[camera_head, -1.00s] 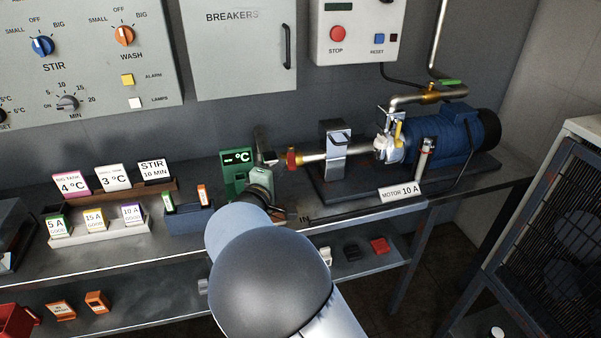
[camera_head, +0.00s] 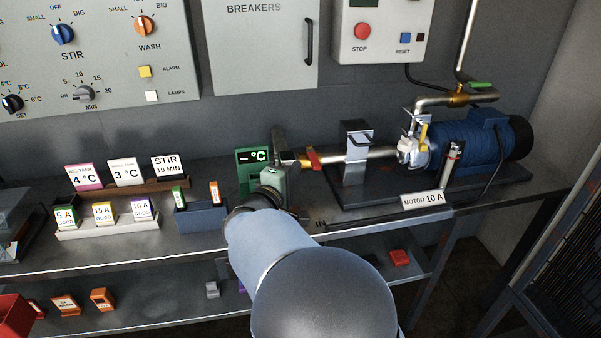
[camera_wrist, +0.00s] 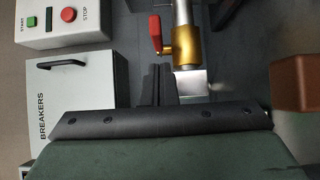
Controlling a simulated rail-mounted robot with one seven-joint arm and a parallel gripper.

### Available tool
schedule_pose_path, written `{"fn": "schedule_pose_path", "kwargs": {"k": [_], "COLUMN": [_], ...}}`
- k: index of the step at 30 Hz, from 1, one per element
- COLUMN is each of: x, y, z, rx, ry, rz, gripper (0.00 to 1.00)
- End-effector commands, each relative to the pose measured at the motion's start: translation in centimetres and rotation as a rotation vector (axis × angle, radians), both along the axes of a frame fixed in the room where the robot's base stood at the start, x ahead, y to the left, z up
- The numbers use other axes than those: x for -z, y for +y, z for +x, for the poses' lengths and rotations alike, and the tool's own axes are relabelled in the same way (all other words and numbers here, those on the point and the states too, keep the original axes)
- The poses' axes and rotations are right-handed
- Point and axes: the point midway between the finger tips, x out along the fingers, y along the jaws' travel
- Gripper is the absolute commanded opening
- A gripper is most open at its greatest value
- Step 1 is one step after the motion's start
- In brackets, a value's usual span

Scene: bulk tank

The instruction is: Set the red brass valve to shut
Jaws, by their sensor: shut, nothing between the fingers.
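The brass valve (camera_wrist: 186,47) sits on a silver pipe, with a red lever (camera_head: 313,158) on top. The lever also shows in the wrist view (camera_wrist: 155,33), where it lies roughly alongside the pipe. In the head view it slants down to the right, so its exact angle is hard to judge. My gripper (camera_head: 288,158) is at the left end of the pipe, just left of the lever. In the wrist view its fingers (camera_wrist: 155,85) are together, empty, and close to the valve's near side. Contact with the lever cannot be made out.
A green temperature display (camera_head: 250,160) stands behind my wrist. The pipe leads right to a blue motor (camera_head: 455,143). Another brass valve with a green lever (camera_head: 480,85) is higher up. A blue holder (camera_head: 200,218) and label cards stand left on the bench.

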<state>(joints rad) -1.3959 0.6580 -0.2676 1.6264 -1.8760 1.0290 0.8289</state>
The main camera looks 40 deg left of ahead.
Motion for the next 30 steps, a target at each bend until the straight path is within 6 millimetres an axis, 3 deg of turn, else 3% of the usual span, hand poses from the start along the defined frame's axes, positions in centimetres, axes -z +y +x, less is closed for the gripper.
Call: {"fn": "schedule_pose_path", "kwargs": {"k": [2, 9, 15, 26, 30], "x": [0.1, 0.0, 0.0, 0.0, -0.5], "y": [0.6, -2.3, -4.0, -4.6, -6.0], "z": [-1.3, -5.8, -8.3, -9.3, -8.1], "rx": [-0.004, -0.009, -0.009, -0.01, 0.031], "ry": [0.002, 0.004, 0.003, 0.002, 0.023], "rz": [0.001, -0.001, 0.0, 0.001, -0.002], "gripper": [0.0, 0.0, 0.0, 0.0, 0.0]}}
